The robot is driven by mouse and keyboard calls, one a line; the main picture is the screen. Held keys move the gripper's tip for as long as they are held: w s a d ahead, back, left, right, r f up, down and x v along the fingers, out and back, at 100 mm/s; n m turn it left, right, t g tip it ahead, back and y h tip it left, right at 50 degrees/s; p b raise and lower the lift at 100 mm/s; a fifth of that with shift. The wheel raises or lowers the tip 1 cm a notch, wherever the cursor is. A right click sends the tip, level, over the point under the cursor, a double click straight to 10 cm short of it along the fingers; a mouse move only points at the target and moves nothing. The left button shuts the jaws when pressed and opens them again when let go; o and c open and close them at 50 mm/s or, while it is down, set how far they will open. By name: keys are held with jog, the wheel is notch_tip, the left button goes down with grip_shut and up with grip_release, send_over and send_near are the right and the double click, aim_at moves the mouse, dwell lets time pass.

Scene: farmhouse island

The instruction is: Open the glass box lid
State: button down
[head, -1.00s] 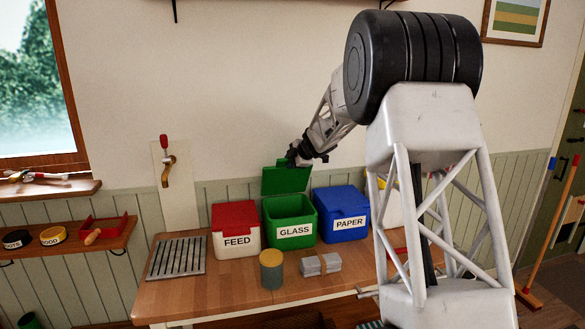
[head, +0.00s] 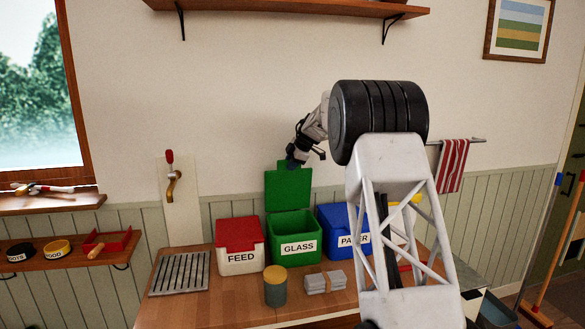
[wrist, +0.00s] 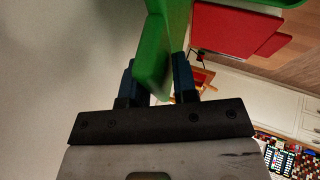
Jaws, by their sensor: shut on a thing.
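The green glass box (head: 295,245), labelled GLASS, stands on the wooden counter between the feed and paper boxes. Its lid (head: 289,190) stands upright at the back of the box, and the box's mouth is open. My gripper (head: 290,164) is at the lid's top edge. In the wrist view, the blue fingers of my gripper (wrist: 157,75) are on either side of the green lid (wrist: 154,52), shut on its edge. The inside of the box is only partly visible.
The feed box (head: 240,257) with a red lid is to the left, and the blue paper box (head: 340,232) is to the right, partly behind my arm. A yellow-topped canister (head: 275,290) and a grey bundle (head: 325,282) are in front. A slatted rack (head: 180,274) lies left.

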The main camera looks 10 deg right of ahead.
jog(key=shift+w+g, duration=0.6)
jog(key=shift+w, duration=0.5)
jog(key=shift+f, duration=0.1)
jog(key=c, duration=1.1)
grip_release()
jog(key=shift+r, duration=0.25)
jog(key=shift+v, duration=3.75)
jog(key=shift+s+r, duration=0.1)
